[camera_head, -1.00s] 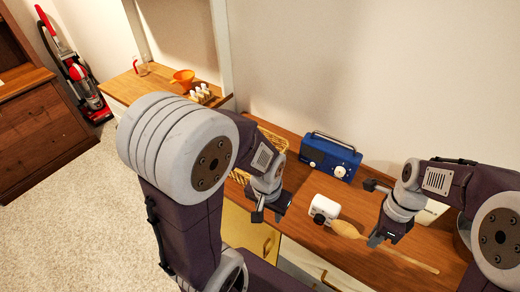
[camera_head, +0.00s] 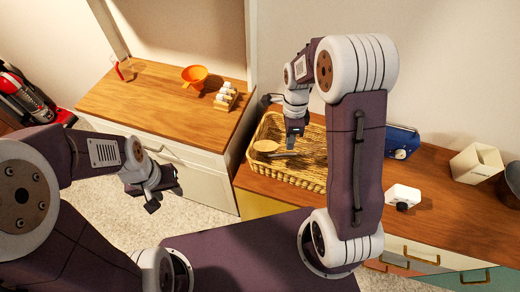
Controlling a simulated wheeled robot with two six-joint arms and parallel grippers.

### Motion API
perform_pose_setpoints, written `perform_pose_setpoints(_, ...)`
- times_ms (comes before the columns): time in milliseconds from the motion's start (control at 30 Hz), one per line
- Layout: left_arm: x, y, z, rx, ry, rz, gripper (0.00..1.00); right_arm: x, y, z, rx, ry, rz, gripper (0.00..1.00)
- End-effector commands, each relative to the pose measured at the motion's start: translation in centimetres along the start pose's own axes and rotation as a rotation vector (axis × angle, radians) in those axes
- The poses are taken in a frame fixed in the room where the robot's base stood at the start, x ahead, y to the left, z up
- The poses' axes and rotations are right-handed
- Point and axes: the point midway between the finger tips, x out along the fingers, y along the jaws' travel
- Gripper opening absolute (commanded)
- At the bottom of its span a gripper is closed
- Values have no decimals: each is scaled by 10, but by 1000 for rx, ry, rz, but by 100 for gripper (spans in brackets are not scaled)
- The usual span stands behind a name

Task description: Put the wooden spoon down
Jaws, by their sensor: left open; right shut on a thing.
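My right gripper (camera_head: 293,141) points down over the wicker basket (camera_head: 262,172) on the right-hand wooden counter. It is shut on the wooden spoon (camera_head: 266,146), whose pale bowl end shows to the left of the fingers. The spoon is over or within the basket; whether it touches the basket's floor I cannot tell. The spoon's handle is partly hidden by the gripper, and my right arm covers the basket's right end. My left gripper (camera_head: 163,191) is open and empty, over the carpet in front of the left cabinet.
Right of my arm are a blue radio (camera_head: 400,142), a white device (camera_head: 403,195), a cream container (camera_head: 477,163) and a dark pot (camera_head: 512,180).

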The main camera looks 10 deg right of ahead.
Motion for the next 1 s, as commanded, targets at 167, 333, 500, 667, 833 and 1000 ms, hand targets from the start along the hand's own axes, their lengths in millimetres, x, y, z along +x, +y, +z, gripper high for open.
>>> perform_pose_setpoints(167, -1, 0, 0, 1, 0, 0, 41, 1, -1, -2, 4, 0, 0, 0)
perform_pose_setpoints(333, 0, 0, 0, 1, 0, 0, 41, 34, -2, -2, 3, 1, 8, 0)
perform_pose_setpoints(500, 0, 0, 0, 0, 0, 0, 41, 60, -6, -2, 3, 0, 3, 0)
perform_pose_setpoints(667, 0, 0, 0, 0, 0, 0, 41, 68, -7, -2, 3, 0, 2, 0)
perform_pose_setpoints(833, 0, 0, 0, 0, 0, 0, 41, 96, -10, -2, 3, 1, 4, 0)
perform_pose_setpoints(1000, 0, 0, 0, 0, 0, 0, 41, 100, -11, -2, 3, 0, 0, 0)
